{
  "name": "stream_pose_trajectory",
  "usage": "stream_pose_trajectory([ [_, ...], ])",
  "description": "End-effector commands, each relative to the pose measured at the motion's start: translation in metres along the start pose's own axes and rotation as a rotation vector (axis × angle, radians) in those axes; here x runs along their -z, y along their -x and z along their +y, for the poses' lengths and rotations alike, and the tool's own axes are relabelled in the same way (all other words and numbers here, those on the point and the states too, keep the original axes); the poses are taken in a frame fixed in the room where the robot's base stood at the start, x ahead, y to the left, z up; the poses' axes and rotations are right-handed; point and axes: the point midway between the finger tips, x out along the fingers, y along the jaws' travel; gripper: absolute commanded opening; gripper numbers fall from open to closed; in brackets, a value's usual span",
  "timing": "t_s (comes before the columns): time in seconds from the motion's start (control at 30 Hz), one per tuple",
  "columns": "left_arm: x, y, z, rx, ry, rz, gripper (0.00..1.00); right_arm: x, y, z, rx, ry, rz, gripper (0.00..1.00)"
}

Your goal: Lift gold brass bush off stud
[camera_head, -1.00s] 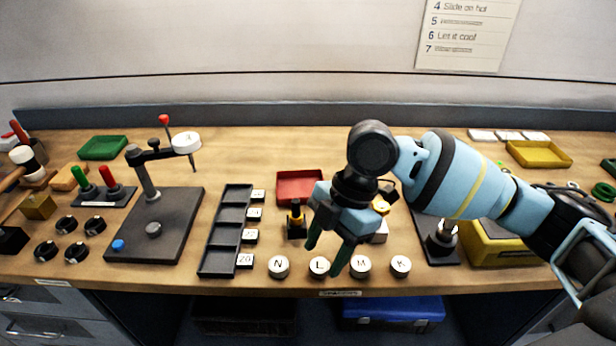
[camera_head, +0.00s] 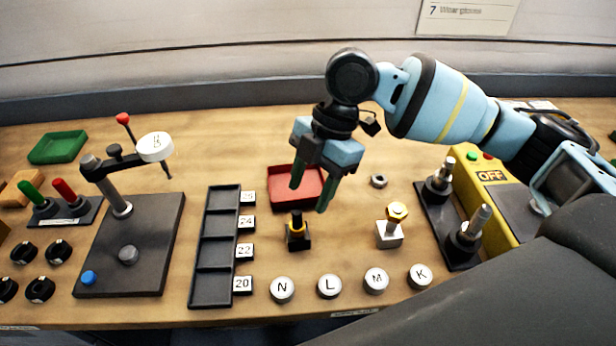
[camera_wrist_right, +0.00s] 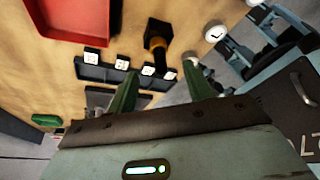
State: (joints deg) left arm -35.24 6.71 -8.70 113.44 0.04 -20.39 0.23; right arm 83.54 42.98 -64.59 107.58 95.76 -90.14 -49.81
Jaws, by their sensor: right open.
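A gold ring (camera_head: 297,221), which looks like the brass bush, sits around a black upright post (camera_head: 297,215) on a small black block (camera_head: 298,241). In the right wrist view the post (camera_wrist_right: 157,30) and a brownish-gold band (camera_wrist_right: 159,44) show ahead, between the lines of the fingers. My right gripper (camera_head: 310,197) is open and empty, with its fingertips pointing down around the post top in the head view. They look apart from it; the exact height is hard to tell. My left gripper is not in view.
A red tray (camera_head: 309,190) lies just behind. A black compartment tray (camera_head: 212,290) is left. White lettered knobs, including N (camera_head: 282,289), line the front. A yellow box (camera_head: 488,200) stands right.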

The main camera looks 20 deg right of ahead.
Motion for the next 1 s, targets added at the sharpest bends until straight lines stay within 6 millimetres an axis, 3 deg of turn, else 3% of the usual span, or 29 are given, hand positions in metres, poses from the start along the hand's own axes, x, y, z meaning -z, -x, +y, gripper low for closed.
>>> stream_pose_trajectory([
  [0.53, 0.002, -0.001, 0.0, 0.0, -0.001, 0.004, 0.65, 0.0, -0.066, 0.0, 0.002, -0.001, 0.001, 0.51],
  [1.0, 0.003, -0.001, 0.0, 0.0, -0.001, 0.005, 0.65, 0.0, -0.077, 0.0, 0.001, -0.001, 0.0, 0.5],
])
